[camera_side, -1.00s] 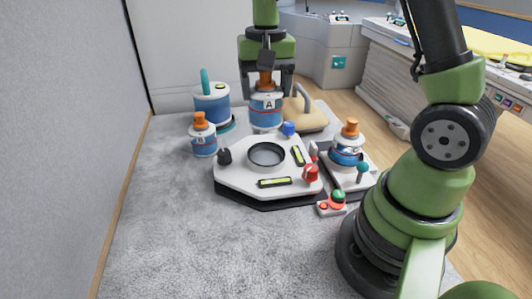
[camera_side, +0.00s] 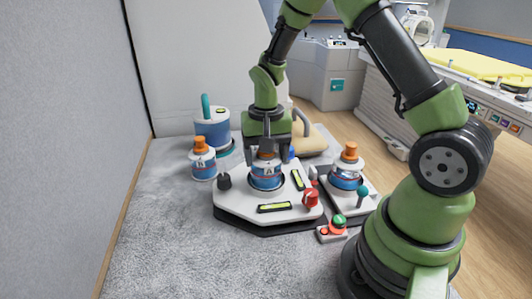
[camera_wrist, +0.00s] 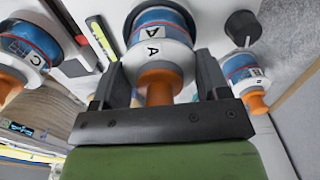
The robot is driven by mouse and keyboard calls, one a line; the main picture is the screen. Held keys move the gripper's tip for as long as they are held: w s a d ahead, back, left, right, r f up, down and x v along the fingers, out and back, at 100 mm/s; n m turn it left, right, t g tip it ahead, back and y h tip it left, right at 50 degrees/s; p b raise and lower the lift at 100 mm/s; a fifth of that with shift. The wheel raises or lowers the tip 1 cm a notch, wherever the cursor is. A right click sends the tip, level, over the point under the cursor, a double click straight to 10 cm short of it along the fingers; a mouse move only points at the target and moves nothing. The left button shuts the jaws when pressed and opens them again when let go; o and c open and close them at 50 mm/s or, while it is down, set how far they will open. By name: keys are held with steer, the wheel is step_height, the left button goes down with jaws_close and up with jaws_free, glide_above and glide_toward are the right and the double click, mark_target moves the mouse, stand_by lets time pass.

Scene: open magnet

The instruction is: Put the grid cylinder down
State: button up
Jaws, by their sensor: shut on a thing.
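The grid cylinder (camera_side: 266,181), blue and white with a letter A and an orange knob, is upright at the round opening of the white platform (camera_side: 240,206). The opening is hidden behind it; I cannot tell whether the cylinder rests fully in it. My gripper (camera_side: 266,153) points down from above and is shut on the knob. In the wrist view the fingers of my gripper (camera_wrist: 158,88) stand either side of the orange knob, with the cylinder's A label (camera_wrist: 155,35) beyond.
A similar cylinder B (camera_side: 202,163) stands left of the platform; cylinder C (camera_side: 346,178) stands in a tray at right. A blue canister (camera_side: 211,129) with a teal handle is behind. A black knob (camera_side: 223,181), red knob (camera_side: 311,198) and green button (camera_side: 339,221) stick up. The grey front surface is clear.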

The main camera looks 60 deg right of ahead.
steer(key=shift+f, duration=0.15)
steer(key=o, duration=1.1)
step_height(320, 180, up, 12)
steer(key=shift+r, duration=0.2)
steer(key=s+a+r+n+t, duration=0.1)
steer(key=s+a+r+t, duration=0.1)
steer(key=s, duration=0.3)
steer(key=s+a+r+n+t+y, duration=0.1)
steer(key=s+a+r+n+t, duration=0.1)
steer(key=s+a+r, duration=0.1)
steer(key=s+a+r+n+t+y, duration=0.1)
steer(key=s+a+r+n+t, duration=0.1)
steer(key=s, duration=0.5)
steer(key=shift+s+a+r+t, duration=0.2)
steer(key=shift+a+r+t, duration=0.1)
steer(key=shift+a+r, duration=0.25)
steer(key=shift+s+a+r+t, duration=0.15)
steer(key=shift+a+r+t, duration=0.15)
steer(key=shift+a, duration=0.4)
